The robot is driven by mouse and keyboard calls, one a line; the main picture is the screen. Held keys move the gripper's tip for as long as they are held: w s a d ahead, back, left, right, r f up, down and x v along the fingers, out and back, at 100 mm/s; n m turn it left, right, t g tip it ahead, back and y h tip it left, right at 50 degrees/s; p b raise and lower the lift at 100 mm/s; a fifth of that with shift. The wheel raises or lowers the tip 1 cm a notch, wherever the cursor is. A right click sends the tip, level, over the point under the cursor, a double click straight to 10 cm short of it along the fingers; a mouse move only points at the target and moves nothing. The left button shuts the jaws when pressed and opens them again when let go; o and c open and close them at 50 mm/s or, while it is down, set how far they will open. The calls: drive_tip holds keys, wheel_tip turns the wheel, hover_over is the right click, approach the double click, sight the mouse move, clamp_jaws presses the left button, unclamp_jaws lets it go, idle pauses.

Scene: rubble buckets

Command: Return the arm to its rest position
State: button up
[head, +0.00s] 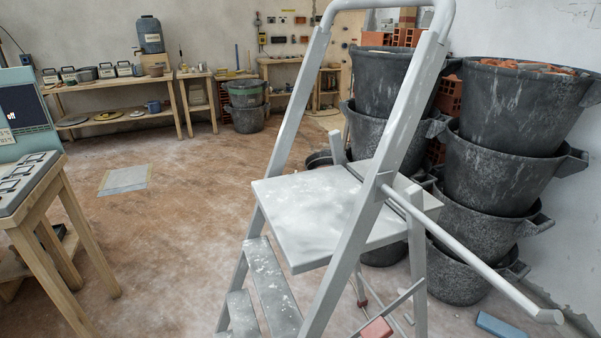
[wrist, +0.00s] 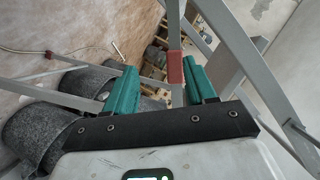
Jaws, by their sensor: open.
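My gripper (wrist: 161,68) shows in the wrist view as two teal fingers standing well apart on a dark mount. It is open, and I see nothing held between the fingers. A grey ladder strut with a red piece (wrist: 175,67) appears behind the gap between the fingers; I cannot tell how far away it is. My arm and gripper do not show in the head view.
A paint-spattered stepladder (head: 318,212) stands close in front. Stacked dark buckets (head: 492,165) rise along the right wall; some show in the wrist view (wrist: 40,135). A wooden table (head: 35,205) stands left. Floor between table and ladder is mostly clear, with a grey sheet (head: 124,180).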

drive_tip(key=s+f+n+g+h, duration=0.35)
drive_tip(key=s+f+g, duration=0.25)
drive_tip(key=s+f, duration=0.3)
drive_tip(key=s+d+f+g+h, duration=0.2)
drive_tip(key=s+d+g+h, duration=0.35)
drive_tip(key=s, duration=0.55)
wheel_tip(320, 180, up, 16)
drive_tip(key=p, duration=1.6)
drive_tip(key=shift+w+d+f, duration=0.15)
drive_tip(key=shift+w+d, duration=0.1)
drive_tip(key=shift+d, duration=0.1)
drive_tip(key=shift+t, duration=0.25)
